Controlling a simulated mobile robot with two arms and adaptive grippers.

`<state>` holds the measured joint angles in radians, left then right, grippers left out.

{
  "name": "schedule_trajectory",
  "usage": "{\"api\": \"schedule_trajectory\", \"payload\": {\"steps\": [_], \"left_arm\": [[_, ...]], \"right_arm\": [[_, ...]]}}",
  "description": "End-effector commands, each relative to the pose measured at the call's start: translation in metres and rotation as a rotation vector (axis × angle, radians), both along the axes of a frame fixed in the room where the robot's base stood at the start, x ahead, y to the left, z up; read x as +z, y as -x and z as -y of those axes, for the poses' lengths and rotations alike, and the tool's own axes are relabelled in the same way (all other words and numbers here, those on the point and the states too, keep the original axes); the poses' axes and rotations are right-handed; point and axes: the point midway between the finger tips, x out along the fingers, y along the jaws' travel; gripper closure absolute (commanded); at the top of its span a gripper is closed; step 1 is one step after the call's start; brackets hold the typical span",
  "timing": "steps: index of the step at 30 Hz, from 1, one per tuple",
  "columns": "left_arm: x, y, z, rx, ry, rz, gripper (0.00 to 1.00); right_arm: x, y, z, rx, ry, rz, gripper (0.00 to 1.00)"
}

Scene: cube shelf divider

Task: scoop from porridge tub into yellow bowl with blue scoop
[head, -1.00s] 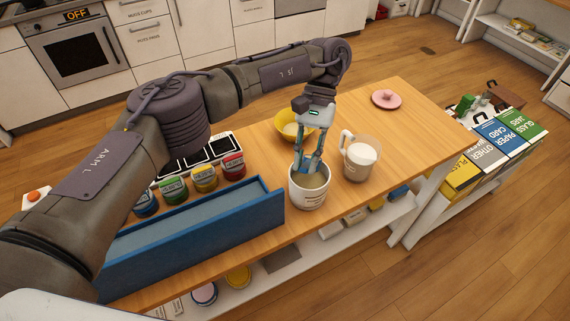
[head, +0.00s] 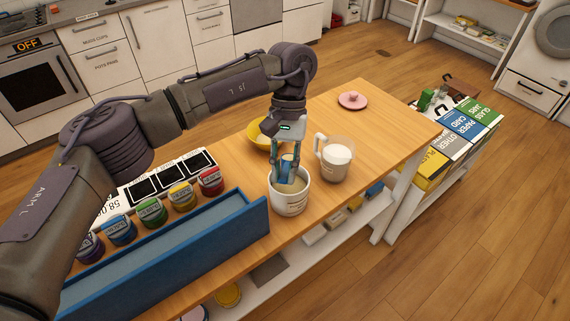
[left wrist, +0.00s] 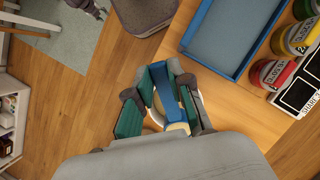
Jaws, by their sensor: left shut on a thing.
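The porridge tub (head: 291,201) is a white pot with pale porridge in it, on the wooden counter. My left gripper (head: 286,180) points down into the tub's mouth. It is shut on the blue scoop (head: 287,168), which also shows between the fingers in the left wrist view (left wrist: 168,98). The scoop's lower end is at the tub's mouth and partly hidden. The yellow bowl (head: 258,137) stands behind the gripper and is partly covered by it. My right gripper is not in view.
A clear jug (head: 335,160) with white contents stands just right of the tub. A blue tray (head: 170,259) and several colored jars (head: 152,211) are at left. A pink lid (head: 352,100) lies at the far right; the counter between is clear.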

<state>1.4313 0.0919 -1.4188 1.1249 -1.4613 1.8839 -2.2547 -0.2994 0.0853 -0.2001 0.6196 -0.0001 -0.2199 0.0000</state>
Motion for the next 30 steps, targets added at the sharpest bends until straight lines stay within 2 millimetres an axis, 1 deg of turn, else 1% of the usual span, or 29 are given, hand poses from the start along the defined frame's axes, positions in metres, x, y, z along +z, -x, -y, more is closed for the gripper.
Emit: {"api": "schedule_trajectory", "payload": {"steps": [3,9,15,20,30], "left_arm": [[0.000,0.006,-0.002,-0.003,0.018,0.087,1.00],[-0.005,0.014,-0.003,-0.003,0.044,0.241,1.00],[-0.007,0.020,-0.004,-0.001,0.065,0.348,1.00],[-0.007,0.022,-0.004,0.000,0.071,0.381,1.00],[-0.006,0.022,-0.004,0.000,0.071,0.383,1.00]], "right_arm": [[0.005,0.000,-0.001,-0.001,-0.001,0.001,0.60],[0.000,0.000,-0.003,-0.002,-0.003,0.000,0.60],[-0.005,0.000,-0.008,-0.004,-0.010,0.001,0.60],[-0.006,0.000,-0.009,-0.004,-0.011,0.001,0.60],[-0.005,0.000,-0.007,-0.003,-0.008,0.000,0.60]]}}
